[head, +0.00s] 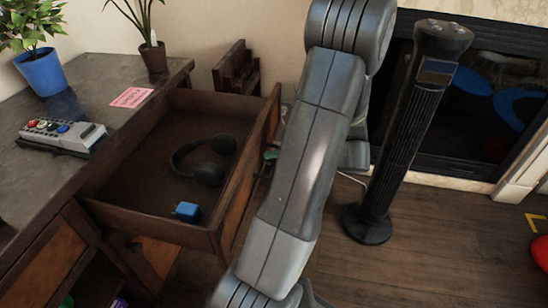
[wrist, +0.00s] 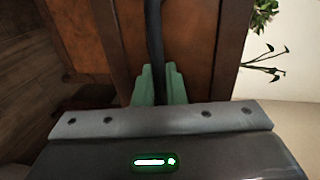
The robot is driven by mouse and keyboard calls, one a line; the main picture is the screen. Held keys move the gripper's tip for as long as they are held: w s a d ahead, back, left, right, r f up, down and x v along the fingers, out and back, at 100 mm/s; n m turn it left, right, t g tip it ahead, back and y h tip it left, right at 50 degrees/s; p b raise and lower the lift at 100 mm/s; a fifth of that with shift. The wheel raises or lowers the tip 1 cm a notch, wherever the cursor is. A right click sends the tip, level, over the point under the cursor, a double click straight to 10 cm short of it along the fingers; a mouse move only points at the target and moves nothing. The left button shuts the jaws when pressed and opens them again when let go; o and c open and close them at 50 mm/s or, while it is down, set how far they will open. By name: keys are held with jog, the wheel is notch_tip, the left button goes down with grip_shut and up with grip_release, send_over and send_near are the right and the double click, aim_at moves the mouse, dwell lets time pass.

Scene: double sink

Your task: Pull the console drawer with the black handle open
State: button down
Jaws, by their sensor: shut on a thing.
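The console drawer (head: 150,222) is pulled well out from the wooden console in the head view. Its brown front panel (wrist: 190,35) fills the middle of the wrist view. The black handle (wrist: 154,40) runs up the panel between my green fingertips. My gripper (wrist: 160,85) is shut on this handle. In the head view my arm hides most of the handle, and only a bit of my gripper's green fingers (head: 270,156) shows beside the drawer front.
Inside the drawer lie black headphones (head: 207,160) and a small blue block (head: 187,211). The console top (head: 95,92) holds a grey button box (head: 62,134), a pink card (head: 131,97) and potted plants. A black tower fan (head: 405,130) stands right of my arm.

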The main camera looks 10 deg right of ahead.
jog(key=c, duration=1.6)
grip_release()
jog(key=p+v, duration=0.3)
jog(key=v, duration=1.1)
jog(key=shift+w+f, duration=0.1)
jog(key=shift+b+x, duration=1.5)
jog(key=shift+x, duration=5.55)
